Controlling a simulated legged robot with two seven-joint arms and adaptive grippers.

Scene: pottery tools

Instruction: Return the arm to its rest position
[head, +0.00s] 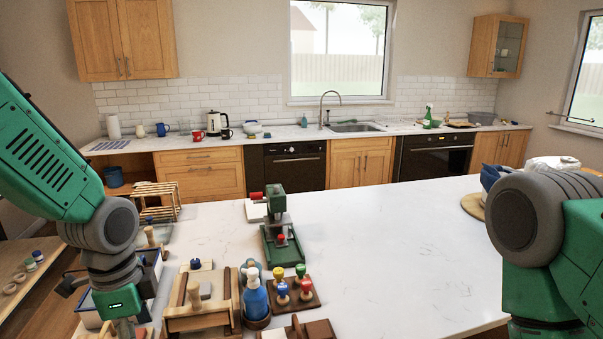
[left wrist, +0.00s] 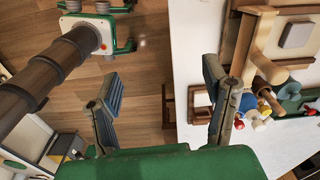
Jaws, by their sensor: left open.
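My left arm (head: 105,230) comes in from the left of the head view and hangs down at the left end of the white table. Its gripper is mostly cut off at the bottom edge there. In the left wrist view my left gripper (left wrist: 163,98) is open, its two fingers wide apart with nothing between them. Wooden floor shows below the gap, and the table edge lies by the right finger. My right arm (head: 540,225) is bent at the right side of the head view; its gripper is out of the picture.
The white table (head: 390,230) is clear in its middle. Near the left arm stand a wooden rack (head: 155,200), a wooden tool box (head: 200,315), a blue spray bottle (head: 256,300), a board of coloured knobs (head: 310,300) and a green press (head: 280,235).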

